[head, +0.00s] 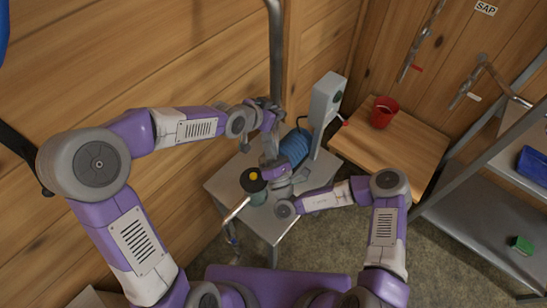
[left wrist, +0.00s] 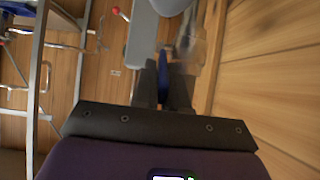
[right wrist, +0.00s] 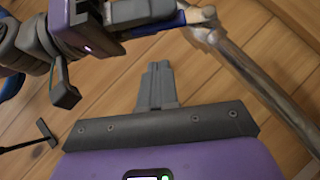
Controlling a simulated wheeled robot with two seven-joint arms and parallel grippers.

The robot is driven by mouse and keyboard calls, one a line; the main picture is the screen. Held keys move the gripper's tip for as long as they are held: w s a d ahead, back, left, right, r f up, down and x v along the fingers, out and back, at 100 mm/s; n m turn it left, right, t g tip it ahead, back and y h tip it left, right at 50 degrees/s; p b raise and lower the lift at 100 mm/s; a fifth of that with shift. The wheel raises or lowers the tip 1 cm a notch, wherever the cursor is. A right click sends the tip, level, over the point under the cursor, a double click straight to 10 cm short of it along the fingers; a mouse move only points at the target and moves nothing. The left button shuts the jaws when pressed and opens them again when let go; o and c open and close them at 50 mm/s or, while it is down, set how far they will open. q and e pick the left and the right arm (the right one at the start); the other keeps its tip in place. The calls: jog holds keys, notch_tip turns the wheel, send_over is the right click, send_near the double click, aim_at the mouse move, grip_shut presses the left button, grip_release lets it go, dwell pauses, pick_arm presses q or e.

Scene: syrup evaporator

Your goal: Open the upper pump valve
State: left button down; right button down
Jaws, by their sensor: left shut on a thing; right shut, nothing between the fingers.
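A grey vertical pipe (head: 276,45) runs down the wooden wall behind the pump's blue ribbed motor (head: 294,147). My left gripper (head: 270,108) is at the lower visible part of this pipe. It is shut on a blue valve handle (left wrist: 163,74), seen between its fingers in the left wrist view. The handle (right wrist: 165,27) also shows beside a pipe elbow (right wrist: 203,15) in the right wrist view. In the head view the handle is hidden. My right gripper (right wrist: 157,68) is shut and empty, below the left one and apart from the handle.
A black cap with a yellow centre (head: 252,179) stands on the grey pump table (head: 220,188). A grey box (head: 326,102) with a red-tipped lever stands behind the motor. A red mug (head: 383,112) sits on a wooden table (head: 410,145). A metal shelf (head: 470,230) stands at right.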

jog(key=r, duration=0.1)
jog(key=w+d+r, duration=0.1)
jog(key=r, duration=0.1)
jog(key=shift+w+d, duration=0.25)
jog(key=shift+w, duration=0.05)
